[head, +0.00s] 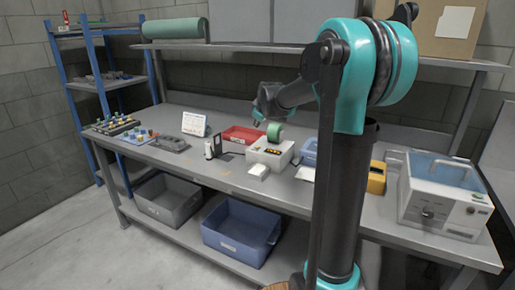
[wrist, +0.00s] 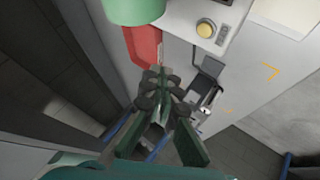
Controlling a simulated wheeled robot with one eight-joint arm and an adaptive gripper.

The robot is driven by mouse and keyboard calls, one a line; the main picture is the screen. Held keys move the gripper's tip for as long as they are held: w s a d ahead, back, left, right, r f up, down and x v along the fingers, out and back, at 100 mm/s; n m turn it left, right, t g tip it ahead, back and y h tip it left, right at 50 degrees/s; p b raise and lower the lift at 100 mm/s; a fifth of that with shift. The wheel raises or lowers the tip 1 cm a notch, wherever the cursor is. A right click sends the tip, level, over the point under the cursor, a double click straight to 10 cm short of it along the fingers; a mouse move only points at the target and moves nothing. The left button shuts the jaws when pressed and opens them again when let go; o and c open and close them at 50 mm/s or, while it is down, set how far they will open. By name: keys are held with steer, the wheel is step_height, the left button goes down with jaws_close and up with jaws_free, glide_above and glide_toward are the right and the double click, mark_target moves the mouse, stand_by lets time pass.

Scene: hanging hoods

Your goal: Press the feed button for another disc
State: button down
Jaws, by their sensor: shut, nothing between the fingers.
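A white box-shaped machine (head: 271,154) stands on the bench, and a green roll (head: 275,132) shows at its top. In the wrist view, a round yellow button (wrist: 206,29) sits on the white machine's face (wrist: 185,15), with a grey grille patch beside it. The green roll (wrist: 133,10) is at the top left there. My gripper (head: 256,121) is above the bench near the machine, at the back left of it. In the wrist view my gripper (wrist: 160,78) is shut and empty, with its tips below and left of the button, apart from it.
A blue container (head: 309,153), a yellow box (head: 377,178) and a large grey-white appliance (head: 440,195) are to the right. A shelf (head: 250,47) runs above the bench.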

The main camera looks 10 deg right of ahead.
mark_target(258, 147)
steer(key=shift+f, duration=3.7)
steer(key=shift+f, duration=0.15)
steer(key=shift+f, duration=0.3)
steer(key=shift+f, duration=0.35)
steer(key=shift+r, duration=0.8)
steer(key=shift+r, duration=0.1)
steer(key=shift+r, duration=2.4)
